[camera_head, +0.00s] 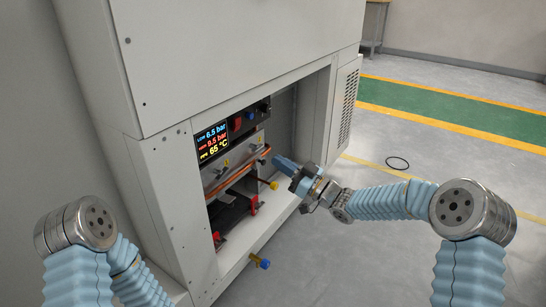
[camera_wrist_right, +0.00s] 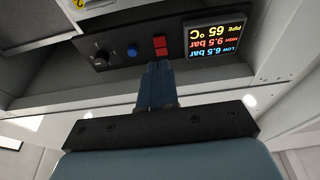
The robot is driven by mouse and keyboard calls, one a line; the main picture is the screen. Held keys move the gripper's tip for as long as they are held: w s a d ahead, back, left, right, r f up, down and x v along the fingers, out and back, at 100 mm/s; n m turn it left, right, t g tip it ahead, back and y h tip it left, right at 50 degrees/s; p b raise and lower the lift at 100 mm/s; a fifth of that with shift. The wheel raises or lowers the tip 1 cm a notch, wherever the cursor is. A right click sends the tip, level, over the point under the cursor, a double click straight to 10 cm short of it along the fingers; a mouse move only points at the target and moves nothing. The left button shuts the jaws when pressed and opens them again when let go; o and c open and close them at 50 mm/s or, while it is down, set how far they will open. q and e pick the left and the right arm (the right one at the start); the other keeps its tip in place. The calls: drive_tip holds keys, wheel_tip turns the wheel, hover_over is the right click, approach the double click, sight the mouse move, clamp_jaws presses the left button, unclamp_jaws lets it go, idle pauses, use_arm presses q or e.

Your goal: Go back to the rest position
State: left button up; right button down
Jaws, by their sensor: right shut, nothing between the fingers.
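My right gripper (camera_head: 281,163) is at the open front of the grey cabinet (camera_head: 165,190), to the right of the control panel. In the right wrist view its blue fingers (camera_wrist_right: 157,86) are together and empty, pointing toward the panel. The panel's display (camera_head: 212,140) reads 6.5 bar, 9.5 bar and 65 °C; it also shows upside down in the wrist view (camera_wrist_right: 219,37). My left arm shows at the lower left of the head view, but its gripper is not visible.
Inside the cabinet are an orange pipe (camera_head: 240,169) and red clamps (camera_head: 253,204). A black ring (camera_head: 397,163) lies on the floor. The floor to the right is mostly clear.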

drive_tip(key=shift+d+f, duration=0.1)
drive_tip(key=s+d+f+m+g+h+p, duration=0.1)
drive_tip(key=s+f+m+h+p, duration=0.3)
drive_tip(key=f, duration=0.6)
drive_tip(key=s+d+f+m+g+h+p, duration=0.15)
drive_tip(key=s+f+m+h, duration=0.3)
drive_tip(key=f, duration=0.55)
drive_tip(key=s+d+f+m+g+h+p, duration=0.1)
drive_tip(key=s+f+g, duration=0.2)
drive_tip(key=s, duration=0.6)
drive_tip(key=s+d+f+m+g+h+p, duration=0.1)
drive_tip(key=s+f+g+h, duration=0.1)
drive_tip(key=s, duration=0.7)
drive_tip(key=s+d+f+m+g+h+p, duration=0.1)
drive_tip(key=s+f+g, duration=0.3)
drive_tip(key=s, duration=0.5)
drive_tip(key=shift+d+f+m+h+p, duration=0.35)
drive_tip(key=shift+d+f+m+p, duration=0.05)
drive_tip(key=shift+d+f+m, duration=0.15)
idle(2.7)
